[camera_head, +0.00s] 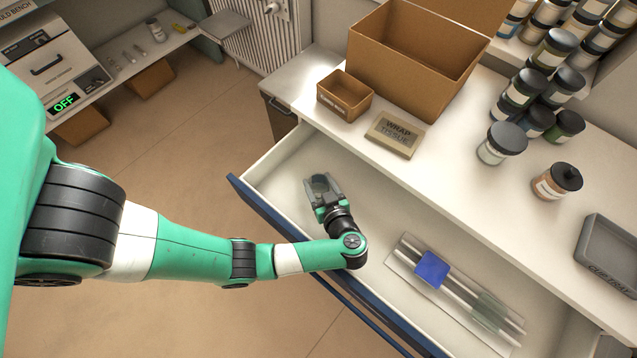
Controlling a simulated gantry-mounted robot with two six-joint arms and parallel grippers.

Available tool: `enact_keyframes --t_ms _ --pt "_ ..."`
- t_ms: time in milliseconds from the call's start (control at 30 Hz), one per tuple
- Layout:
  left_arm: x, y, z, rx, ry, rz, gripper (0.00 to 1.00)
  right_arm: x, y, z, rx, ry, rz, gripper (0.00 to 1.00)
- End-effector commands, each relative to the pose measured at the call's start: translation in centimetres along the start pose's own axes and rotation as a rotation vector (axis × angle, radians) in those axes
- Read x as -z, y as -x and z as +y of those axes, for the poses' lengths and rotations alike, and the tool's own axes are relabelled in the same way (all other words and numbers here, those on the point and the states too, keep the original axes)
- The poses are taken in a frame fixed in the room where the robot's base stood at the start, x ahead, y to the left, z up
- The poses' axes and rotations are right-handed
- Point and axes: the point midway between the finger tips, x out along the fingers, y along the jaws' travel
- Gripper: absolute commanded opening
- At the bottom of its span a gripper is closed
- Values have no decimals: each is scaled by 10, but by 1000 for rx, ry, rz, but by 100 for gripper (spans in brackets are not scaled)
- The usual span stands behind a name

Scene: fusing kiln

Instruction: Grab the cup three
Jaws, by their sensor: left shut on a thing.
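My left gripper (321,183) reaches into the open drawer (285,165) at its left end. It is shut on a small grey, glassy-looking thing (320,184) between its fingers. The fingers hide part of this thing, so I cannot tell for sure that it is cup three. No marking on it can be read. My right gripper does not show.
A clear pack with a blue label (432,269) lies in the drawer to the right. On the counter stand a large cardboard box (400,75), a small box (345,95), a wrap tissue pack (395,134), lidded jars (502,142) and a grey cup tray (608,258).

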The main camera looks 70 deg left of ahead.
Motion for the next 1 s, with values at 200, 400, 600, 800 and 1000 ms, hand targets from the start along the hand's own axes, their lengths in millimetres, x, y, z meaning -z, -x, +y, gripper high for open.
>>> enact_keyframes --t_ms 200,400,600,800,1000 --pt "0 0 0 0 1 0 8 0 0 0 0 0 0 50" --pt "1 0 0 0 1 0 8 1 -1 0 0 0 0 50" --pt "14 6 0 0 1 0 8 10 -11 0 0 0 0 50" --pt "45 25 -6 -3 0 1 8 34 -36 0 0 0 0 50" --pt "80 68 -36 -5 0 0 8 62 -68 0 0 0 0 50"
